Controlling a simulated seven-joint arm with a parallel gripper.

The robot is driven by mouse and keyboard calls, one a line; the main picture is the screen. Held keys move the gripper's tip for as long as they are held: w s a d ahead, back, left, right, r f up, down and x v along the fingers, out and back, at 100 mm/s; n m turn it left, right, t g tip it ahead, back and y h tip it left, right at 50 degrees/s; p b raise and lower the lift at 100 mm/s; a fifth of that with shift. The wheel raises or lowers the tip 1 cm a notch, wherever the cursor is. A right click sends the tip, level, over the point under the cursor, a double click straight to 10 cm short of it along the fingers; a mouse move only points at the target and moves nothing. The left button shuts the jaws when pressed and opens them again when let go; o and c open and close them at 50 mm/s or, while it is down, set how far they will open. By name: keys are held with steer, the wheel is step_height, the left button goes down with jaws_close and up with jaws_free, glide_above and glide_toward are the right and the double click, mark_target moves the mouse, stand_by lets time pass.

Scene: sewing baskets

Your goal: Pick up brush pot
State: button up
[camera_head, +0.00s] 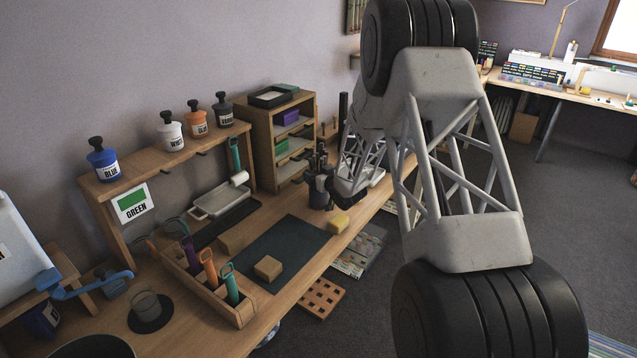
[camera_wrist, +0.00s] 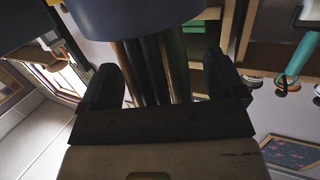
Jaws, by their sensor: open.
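The brush pot (camera_head: 318,192) is a dark cup with several dark upright handles, standing on the workbench near the far edge of the green mat. In the wrist view, the blue-grey pot (camera_wrist: 140,16) is cut off by the top edge, with brown and dark handles below it. My gripper (camera_wrist: 165,80) is open, with one dark finger on each side of these handles. I cannot tell whether the fingers touch the pot. In the head view, my arm comes from the right and my gripper, partly hidden, is close beside the pot.
A yellow block (camera_head: 338,222) lies just in front of the pot. A wooden shelf unit (camera_head: 256,135) stands behind it, and a white tray (camera_head: 215,199) lies to the left. The dark green mat (camera_head: 290,243) is mostly clear, with a tan block (camera_head: 268,267) on it.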

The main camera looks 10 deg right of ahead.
mark_target(319, 150)
steer(key=c, duration=1.2)
steer(key=shift+r, duration=0.1)
steer(key=shift+r, duration=4.95)
